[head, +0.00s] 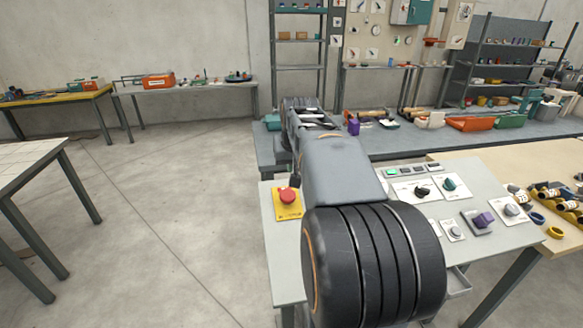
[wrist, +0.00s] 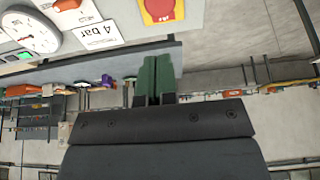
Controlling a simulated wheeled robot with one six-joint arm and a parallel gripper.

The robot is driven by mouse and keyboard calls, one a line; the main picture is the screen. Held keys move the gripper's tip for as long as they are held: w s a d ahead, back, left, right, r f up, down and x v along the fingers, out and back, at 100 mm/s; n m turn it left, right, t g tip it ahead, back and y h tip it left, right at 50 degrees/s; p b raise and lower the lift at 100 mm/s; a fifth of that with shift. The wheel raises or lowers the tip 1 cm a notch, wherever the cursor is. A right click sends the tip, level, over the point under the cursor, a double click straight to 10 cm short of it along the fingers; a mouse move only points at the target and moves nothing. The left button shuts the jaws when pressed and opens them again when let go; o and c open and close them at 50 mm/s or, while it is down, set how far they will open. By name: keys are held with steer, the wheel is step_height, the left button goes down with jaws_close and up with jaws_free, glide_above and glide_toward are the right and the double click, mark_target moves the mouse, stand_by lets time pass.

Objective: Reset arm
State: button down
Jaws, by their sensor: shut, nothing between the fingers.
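My gripper (wrist: 155,80) shows in the wrist view with its two green fingers together and nothing between them. It is clear of the control table in that view, with grey floor and room behind it. In the head view my arm stretches forward over the left part of the control table (head: 285,252). The gripper's fingertips cannot be made out there.
A red stop button (head: 288,195) on a yellow plate lies close left of my arm. A green knob (head: 449,184) and a purple switch (head: 483,220) are to the right. A long bench (head: 430,143) stands beyond. The floor at left is open.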

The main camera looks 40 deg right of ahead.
stand_by(0.5)
steer(key=s+a+f+n, duration=0.1)
steer(key=s+a+f, duration=0.3)
steer(key=a, duration=0.3)
steer(key=s+a+f+n+y, duration=0.1)
steer(key=s+a+f+n, duration=0.1)
steer(key=s+a+f, duration=0.2)
steer(key=s+a+f+n+y, duration=0.1)
steer(key=s+a+f, duration=0.3)
steer(key=a, duration=0.6)
steer(key=shift+s+n, duration=0.65)
steer(key=shift+n, duration=0.05)
